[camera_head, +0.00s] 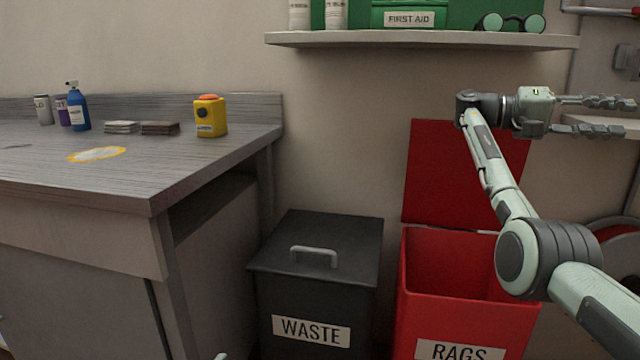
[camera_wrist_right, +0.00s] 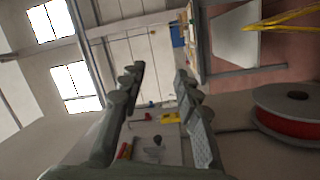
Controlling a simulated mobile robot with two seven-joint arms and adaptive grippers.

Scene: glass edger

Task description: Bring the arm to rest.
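My right gripper (camera_head: 602,116) is at the right of the head view, pointing right, with its two fingers apart and nothing between them. The right arm rises from the lower right and bends at the elbow, passing in front of the red rags bin. In the right wrist view the gripper (camera_wrist_right: 158,95) also shows its fingers spread and empty. My left gripper is not in either view.
The red rags bin (camera_head: 416,290) stands with its lid up, beside the shut black waste bin (camera_head: 330,240). A workbench (camera_head: 150,180) fills the left. A shelf (camera_head: 420,40) hangs above. A red reel (camera_wrist_right: 295,112) shows in the wrist view.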

